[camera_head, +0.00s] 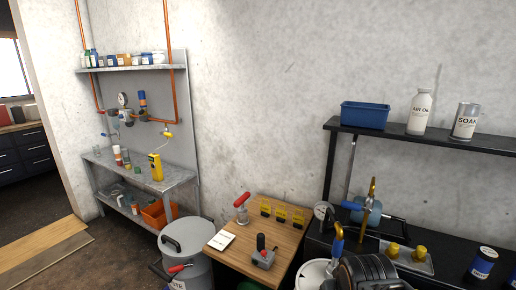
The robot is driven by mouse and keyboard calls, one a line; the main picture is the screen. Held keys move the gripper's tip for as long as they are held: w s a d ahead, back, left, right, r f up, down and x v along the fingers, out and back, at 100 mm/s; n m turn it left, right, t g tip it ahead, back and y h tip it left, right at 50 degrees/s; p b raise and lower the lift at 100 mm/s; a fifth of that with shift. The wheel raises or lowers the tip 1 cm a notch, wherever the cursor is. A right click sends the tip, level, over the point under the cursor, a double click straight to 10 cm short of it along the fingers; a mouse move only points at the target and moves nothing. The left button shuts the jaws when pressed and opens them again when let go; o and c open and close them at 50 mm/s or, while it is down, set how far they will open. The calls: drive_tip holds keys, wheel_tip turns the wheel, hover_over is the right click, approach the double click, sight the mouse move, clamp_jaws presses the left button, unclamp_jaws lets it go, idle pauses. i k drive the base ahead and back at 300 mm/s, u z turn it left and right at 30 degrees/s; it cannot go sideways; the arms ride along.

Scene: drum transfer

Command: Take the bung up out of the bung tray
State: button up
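A flat grey tray (408,263) lies on the black bench at the lower right and looks like the bung tray. Two yellow rounded pieces stand in it, a left one (393,250) and a right one (420,252); they look like bungs. They are small in this view, and I cannot tell how they are seated. The tray's near left part is hidden behind a dark ribbed round object (372,273). I cannot make out my gripper in this view.
A brass upright (373,190) and a blue round body (366,213) stand behind the tray. A labelled dark can (482,264) stands to its right. A shelf (440,140) overhangs the bench. A wooden table (283,262) and a grey drum (195,262) are left.

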sight(418, 256)
drive_tip(key=z, duration=1.15)
drive_tip(key=k, duration=0.85)
drive_tip(key=z, duration=0.55)
drive_tip(key=i, duration=1.15)
drive_tip(key=u, duration=0.7)
